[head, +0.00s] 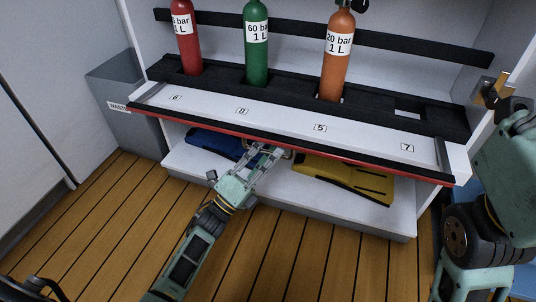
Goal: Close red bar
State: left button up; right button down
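The red bar (290,146) is a long thin red strip along the front lower edge of the white shelf panel. It runs from the left end down to the right end, with a black strip above it. My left gripper (268,152) reaches up from the floor side to the middle of the bar, with its fingertips just under or at its edge. A small brownish loop, perhaps a handle, shows beside the fingers. Whether the fingers grip anything cannot be made out. My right arm stands at the right edge; I cannot make out its fingers.
Red (187,40), green (256,45) and orange (337,58) bottles stand in the black rack above. A blue case (212,142) and a yellow case (345,178) lie on the lower shelf (300,205). A grey waste bin (128,105) stands left. Wooden floor in front is clear.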

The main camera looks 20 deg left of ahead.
pick_arm(q)
grip_shut()
dwell(0.5)
